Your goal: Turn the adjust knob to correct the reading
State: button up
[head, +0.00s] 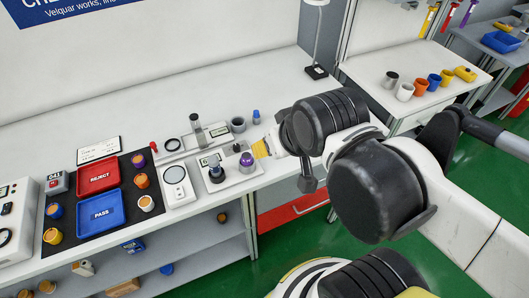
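A small pale device (235,177) stands near the front edge of the white bench, with a small display (210,160) on it. A dark round part (216,173) is at its left and a purple round piece (246,160) at its right. I cannot tell which part is the adjust knob, and the reading is too small to make out. The rest is hidden behind my wrist. Whether it touches the piece or is open or shut cannot be told.
A white scale-like unit (178,184) stands left of the device. A grey upright post (197,132) stands behind it.

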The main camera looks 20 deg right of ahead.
aim_at(236, 147)
jog(key=l+u, duration=0.25)
jog(key=l, duration=0.2)
jog(key=k+l+u, duration=0.25)
jog(key=l, duration=0.2)
jog(key=l+u, duration=0.25)
jog(key=l, duration=0.2)
jog(key=k+l+u, duration=0.55)
jog(key=l, duration=0.15)
jog(key=k+l+u, duration=0.25)
jog(key=i+l+u, duration=0.2)
jog(key=i, duration=0.95)
jog(key=j, duration=0.1)
